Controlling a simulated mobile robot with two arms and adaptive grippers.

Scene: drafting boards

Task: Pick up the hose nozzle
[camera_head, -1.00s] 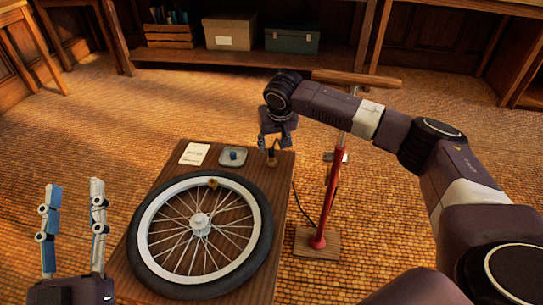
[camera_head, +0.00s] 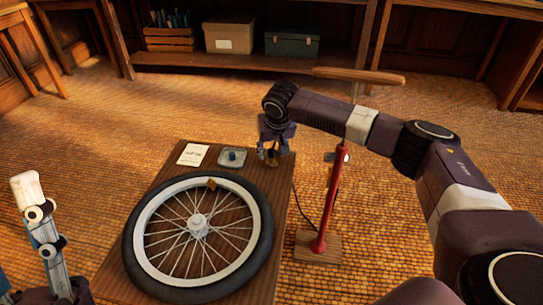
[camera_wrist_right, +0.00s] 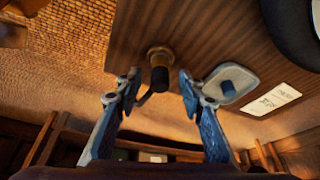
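The hose nozzle (camera_head: 271,161) stands at the far right corner of the wooden board (camera_head: 112,275). In the right wrist view the nozzle (camera_wrist_right: 159,72) shows a brass ring at the board and a black body pointing toward the camera. My right gripper (camera_head: 271,151) is just over it. In the wrist view the right gripper's fingers (camera_wrist_right: 156,88) are apart, one on each side of the nozzle, with visible gaps.
A spoked wheel (camera_head: 258,245) lies on the board. A small grey tray with a blue piece (camera_head: 232,158) and a white card (camera_head: 193,154) lie behind it. A red floor pump (camera_head: 333,195) stands to the right. The floor around is open.

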